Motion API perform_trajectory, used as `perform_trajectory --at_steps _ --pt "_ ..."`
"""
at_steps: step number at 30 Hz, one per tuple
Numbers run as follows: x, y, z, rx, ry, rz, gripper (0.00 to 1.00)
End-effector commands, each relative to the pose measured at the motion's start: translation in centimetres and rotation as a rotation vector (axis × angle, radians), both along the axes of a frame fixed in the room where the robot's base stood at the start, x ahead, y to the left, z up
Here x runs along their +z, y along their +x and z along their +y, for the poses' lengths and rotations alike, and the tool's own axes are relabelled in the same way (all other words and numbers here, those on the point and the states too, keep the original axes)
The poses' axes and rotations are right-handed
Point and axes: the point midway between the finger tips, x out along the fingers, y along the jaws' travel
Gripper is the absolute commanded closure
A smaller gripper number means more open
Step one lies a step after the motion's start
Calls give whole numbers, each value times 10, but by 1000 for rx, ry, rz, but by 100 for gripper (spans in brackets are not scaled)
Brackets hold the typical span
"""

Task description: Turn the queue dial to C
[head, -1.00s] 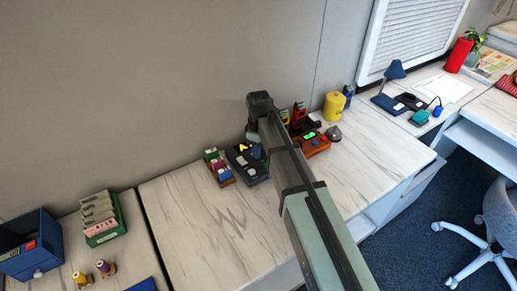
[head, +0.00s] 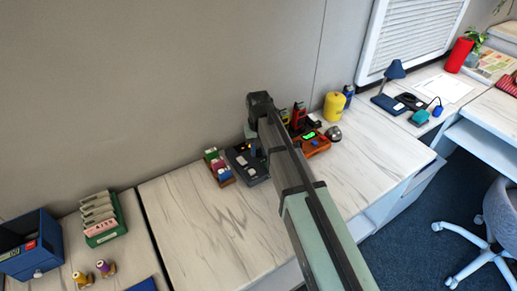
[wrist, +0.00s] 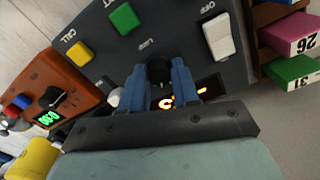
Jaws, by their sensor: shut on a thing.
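The dark queue console (head: 258,175) stands on the desk by the wall; it fills much of the wrist view (wrist: 165,40). Its black dial (wrist: 158,68) is between the two blue fingertips of my gripper (wrist: 160,82), which is shut on it. An orange lit display (wrist: 190,97) beside the dial shows what looks like a C, with the rest partly hidden by a finger. The console also has a yellow CALL button (wrist: 79,52), a green button (wrist: 124,18) and a white OFF switch (wrist: 218,36). In the head view my arm hides the dial.
An orange box with a green display (head: 314,143) stands right of the console. A rack of coloured blocks (head: 217,165) is close on its left. A yellow canister (head: 333,105) is farther right. The desk in front is clear.

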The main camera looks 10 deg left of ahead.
Motion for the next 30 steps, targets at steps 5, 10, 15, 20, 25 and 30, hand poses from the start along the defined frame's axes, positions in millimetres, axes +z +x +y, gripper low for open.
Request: perform_trajectory --at_steps 5,10,15,20,25,30 --pt "0 0 0 -146 0 -1 100" --pt "0 0 0 -261 0 -1 100" --pt "0 0 0 -340 0 -1 100" --pt "0 0 0 -384 0 -1 100" --pt "0 0 0 -405 0 -1 100" --pt "0 0 0 -408 0 -1 100"
